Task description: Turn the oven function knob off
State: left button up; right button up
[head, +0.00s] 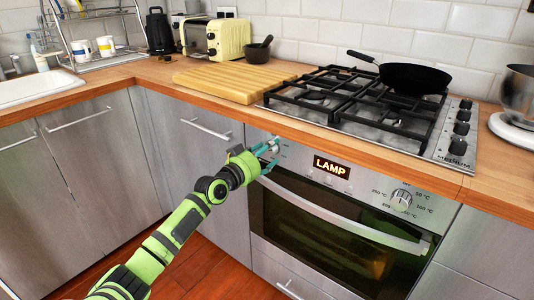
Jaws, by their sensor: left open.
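The oven (330,226) has a steel control panel with a lit display (331,167) reading "LAMP". The temperature knob (401,199), with degree marks around it, is on the panel's right part. My left gripper (274,153) is open at the panel's left end, its teal fingers pointing at the panel. The function knob is not clearly visible; the gripper covers the spot at the left end where a knob would sit. I cannot tell whether the fingers touch or surround it. My right gripper is not in view.
The oven door handle (340,213) runs below the panel. The wooden counter edge (340,145) juts out just above it. A gas hob (365,110) with a black pan (412,78) is on top. A cabinet handle (206,129) is left of the gripper.

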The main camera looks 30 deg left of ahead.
pick_arm(q)
jog(key=c, duration=1.2)
